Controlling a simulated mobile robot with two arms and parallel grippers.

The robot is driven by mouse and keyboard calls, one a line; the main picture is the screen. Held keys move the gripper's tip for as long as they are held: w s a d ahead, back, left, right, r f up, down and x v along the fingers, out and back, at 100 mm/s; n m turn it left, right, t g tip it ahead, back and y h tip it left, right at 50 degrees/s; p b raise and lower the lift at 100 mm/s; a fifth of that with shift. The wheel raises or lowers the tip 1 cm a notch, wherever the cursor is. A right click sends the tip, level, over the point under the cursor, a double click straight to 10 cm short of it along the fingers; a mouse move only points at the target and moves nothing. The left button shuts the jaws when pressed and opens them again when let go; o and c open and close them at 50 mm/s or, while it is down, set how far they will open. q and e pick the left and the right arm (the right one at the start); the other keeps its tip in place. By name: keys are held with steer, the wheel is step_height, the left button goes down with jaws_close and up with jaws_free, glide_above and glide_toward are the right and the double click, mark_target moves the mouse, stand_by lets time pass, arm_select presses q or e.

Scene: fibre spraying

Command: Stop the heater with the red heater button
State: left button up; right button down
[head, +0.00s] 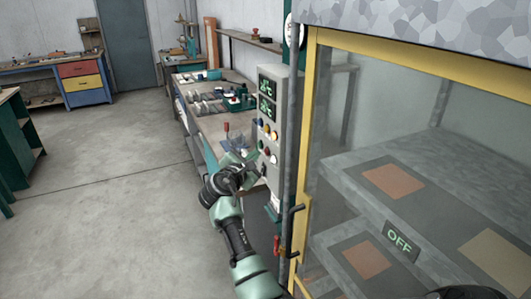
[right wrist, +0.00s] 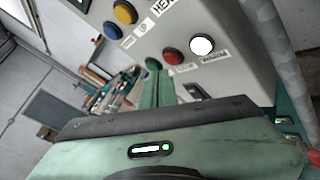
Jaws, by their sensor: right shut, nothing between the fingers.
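The grey control panel (head: 281,120) stands at the left edge of the yellow-framed booth. In the right wrist view a red button (right wrist: 172,57) sits between a green button (right wrist: 153,64) and a white button (right wrist: 201,44); nearby labels are only partly readable. My right gripper (head: 248,166) is at the lower part of the panel, shut and empty. In the right wrist view its fingers (right wrist: 159,82) point at the panel just below the red and green buttons. I cannot tell whether they touch it.
Yellow (right wrist: 125,12) and blue (right wrist: 113,30) buttons sit higher on the panel. The glazed booth (head: 311,110) with an OFF sign (head: 399,239) is at the right. A cluttered workbench (head: 215,125) stands behind my gripper. The floor at left is clear.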

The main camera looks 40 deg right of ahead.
steer(key=shift+d, duration=0.1)
steer(key=shift+s+d+p, duration=0.15)
steer(key=shift+d+p, duration=0.2)
steer(key=shift+p, duration=0.1)
steer(key=shift+s+d+p, duration=0.1)
steer(key=shift+d+p, duration=0.25)
steer(key=shift+d, duration=0.05)
stand_by(0.8)
stand_by(0.3)
steer(key=shift+w+a, duration=0.2)
steer(key=shift+a, duration=0.6)
steer(key=shift+w+a, duration=0.2)
steer(key=shift+a, duration=0.6)
steer(key=shift+w+a, duration=0.2)
steer(key=shift+a, duration=0.65)
steer(key=shift+w+a, duration=0.2)
steer(key=shift+a, duration=0.6)
